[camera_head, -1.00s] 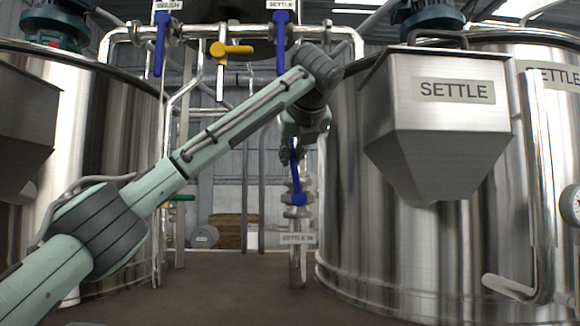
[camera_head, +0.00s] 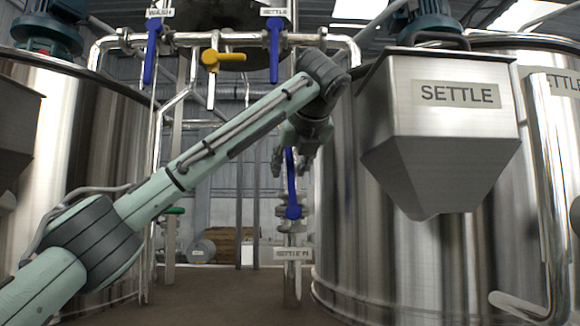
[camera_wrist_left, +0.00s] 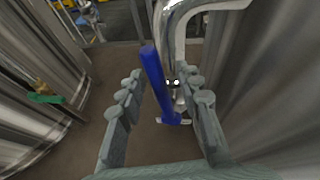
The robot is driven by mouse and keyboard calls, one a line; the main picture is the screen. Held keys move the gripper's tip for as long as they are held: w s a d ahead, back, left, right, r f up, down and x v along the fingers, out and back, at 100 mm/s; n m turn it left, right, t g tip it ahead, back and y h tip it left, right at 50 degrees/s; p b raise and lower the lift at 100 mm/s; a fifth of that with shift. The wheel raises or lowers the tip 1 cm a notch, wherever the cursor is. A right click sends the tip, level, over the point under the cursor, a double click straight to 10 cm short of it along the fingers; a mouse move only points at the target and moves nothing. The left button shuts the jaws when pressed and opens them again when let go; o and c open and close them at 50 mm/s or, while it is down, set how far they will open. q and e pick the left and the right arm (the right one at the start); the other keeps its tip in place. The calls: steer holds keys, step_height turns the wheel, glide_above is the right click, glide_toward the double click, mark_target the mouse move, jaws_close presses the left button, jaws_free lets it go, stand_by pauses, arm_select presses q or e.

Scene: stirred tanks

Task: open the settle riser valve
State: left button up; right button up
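A blue valve handle (camera_head: 292,188) stands roughly upright on the vertical pipe between the two tanks. A small label (camera_head: 294,253) below it starts with "SETTLE"; the rest is hard to read. My left gripper (camera_head: 288,160) hangs at the handle's upper part, its fingers pointing down. In the left wrist view the blue handle (camera_wrist_left: 155,85) lies between the two open fingers (camera_wrist_left: 162,85). I see a gap on each side of it, so the fingers do not appear closed on it. My right gripper is not in view.
A steel tank (camera_head: 345,230) with a "SETTLE" hopper (camera_head: 440,150) stands close on the right. Another tank (camera_head: 110,130) is at left. Blue handles (camera_head: 274,50) (camera_head: 151,50) and a yellow handle (camera_head: 222,57) sit on the overhead pipes. A green handle (camera_wrist_left: 45,98) is at left.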

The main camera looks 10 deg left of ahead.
arm_select(q)
steer(key=v, duration=1.2)
stand_by(0.5)
